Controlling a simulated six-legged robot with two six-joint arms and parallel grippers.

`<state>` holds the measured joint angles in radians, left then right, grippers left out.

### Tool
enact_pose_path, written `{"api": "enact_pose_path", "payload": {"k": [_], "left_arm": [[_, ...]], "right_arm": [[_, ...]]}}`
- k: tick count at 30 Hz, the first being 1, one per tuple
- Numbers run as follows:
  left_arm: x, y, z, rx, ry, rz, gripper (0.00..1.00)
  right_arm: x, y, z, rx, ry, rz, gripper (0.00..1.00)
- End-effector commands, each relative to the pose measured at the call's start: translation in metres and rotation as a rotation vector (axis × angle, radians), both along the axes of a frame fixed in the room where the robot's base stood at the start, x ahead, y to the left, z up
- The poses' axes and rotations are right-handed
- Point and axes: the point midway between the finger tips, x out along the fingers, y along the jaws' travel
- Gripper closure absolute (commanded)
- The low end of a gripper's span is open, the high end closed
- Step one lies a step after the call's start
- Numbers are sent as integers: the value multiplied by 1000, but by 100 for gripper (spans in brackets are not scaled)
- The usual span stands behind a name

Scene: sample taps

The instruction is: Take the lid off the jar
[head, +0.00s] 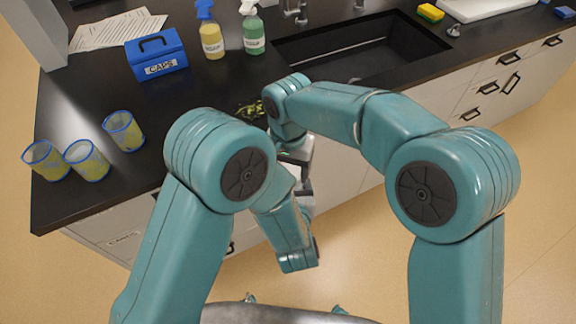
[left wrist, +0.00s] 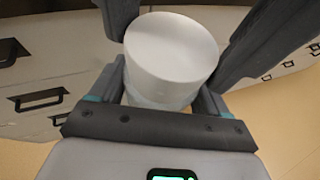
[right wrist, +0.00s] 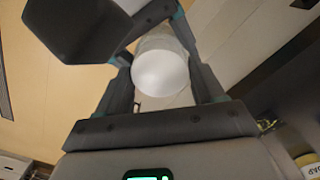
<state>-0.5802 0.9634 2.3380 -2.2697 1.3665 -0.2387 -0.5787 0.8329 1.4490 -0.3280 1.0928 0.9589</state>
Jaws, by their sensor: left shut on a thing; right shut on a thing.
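The jar (left wrist: 158,95) has a pale, translucent body below a plain white round lid (left wrist: 172,48). My left gripper (left wrist: 165,85) is shut around the jar's body. In the right wrist view the white lid (right wrist: 160,72) shows as a bright disc between the fingers of my right gripper (right wrist: 160,75), with the paler jar body (right wrist: 158,43) beyond it. The right gripper is shut on the lid. I cannot see a clear gap between lid and jar. In the head view my arms hide most of the jar and the fingers.
Several yellow-tinted beakers (head: 123,131), a blue CAPS box (head: 156,54) and two spray bottles (head: 210,36) stand on the black counter (head: 75,110). A sink (head: 362,50) lies behind my right arm. Drawers (head: 485,88) line the counter front. The floor before it is clear.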

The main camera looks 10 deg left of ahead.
Motion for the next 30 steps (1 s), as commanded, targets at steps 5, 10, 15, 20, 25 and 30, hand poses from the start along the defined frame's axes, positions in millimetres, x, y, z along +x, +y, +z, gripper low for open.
{"api": "enact_pose_path", "payload": {"k": [5, 10, 15, 20, 25, 30], "left_arm": [[0, -8, 1, 1, -4, -27, 100], [0, -8, 1, 2, -2, -28, 100], [1, -8, 1, 1, -3, -27, 100], [1, -9, 1, 0, -3, -27, 100], [1, -9, 1, 0, -4, -27, 100], [1, -8, 1, 0, -4, -26, 100]], "right_arm": [[0, 9, 3, 23, -12, 149, 69], [-2, 8, 3, 24, -12, 534, 69], [-4, 7, 3, 25, -12, 816, 70], [-5, 7, 3, 25, -11, 895, 70], [-5, 6, 2, 25, -8, 894, 71], [-5, 5, 2, 23, -7, 893, 9]]}}
